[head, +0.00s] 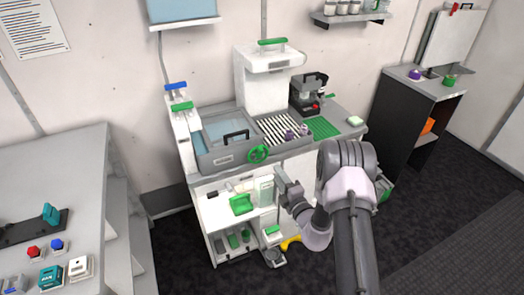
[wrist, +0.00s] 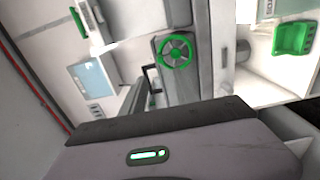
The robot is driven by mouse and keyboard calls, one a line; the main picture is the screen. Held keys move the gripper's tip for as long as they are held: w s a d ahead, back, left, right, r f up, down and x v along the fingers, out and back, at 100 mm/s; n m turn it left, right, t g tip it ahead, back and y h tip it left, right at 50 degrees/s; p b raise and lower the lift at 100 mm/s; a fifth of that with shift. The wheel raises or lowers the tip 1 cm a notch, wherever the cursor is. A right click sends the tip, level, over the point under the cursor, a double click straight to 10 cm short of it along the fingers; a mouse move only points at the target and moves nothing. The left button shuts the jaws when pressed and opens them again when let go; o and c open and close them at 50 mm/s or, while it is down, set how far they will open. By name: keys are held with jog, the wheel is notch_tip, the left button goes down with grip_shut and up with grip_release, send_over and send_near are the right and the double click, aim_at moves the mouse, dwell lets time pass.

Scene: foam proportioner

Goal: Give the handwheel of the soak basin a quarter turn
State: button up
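The green handwheel (head: 258,154) is on the front of the grey soak basin (head: 222,158), at its right end. In the wrist view the handwheel (wrist: 175,52) shows as a spoked green ring, upper middle, with nothing touching it. My gripper (head: 283,183) is in front of the counter, below and to the right of the handwheel, apart from it. In the wrist view the grey gripper body with a lit green display fills the bottom. The fingers are too small or hidden to tell how far apart they are.
A black handle (head: 236,135) stands on the basin. A striped rack (head: 278,130) and a green mat (head: 322,127) lie to its right. Below is an open shelf with a green bin (head: 241,204). A grey bench (head: 75,165) stands at the left. Dark floor is free in front.

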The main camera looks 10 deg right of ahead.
aim_at(262, 152)
jog(key=w+a, duration=0.1)
jog(key=w, duration=0.3)
jog(key=w+a+b, duration=0.1)
jog(key=w, duration=0.4)
jog(key=w+a+b, duration=0.1)
jog(key=w, duration=0.3)
jog(key=shift+w, duration=0.35)
grip_shut()
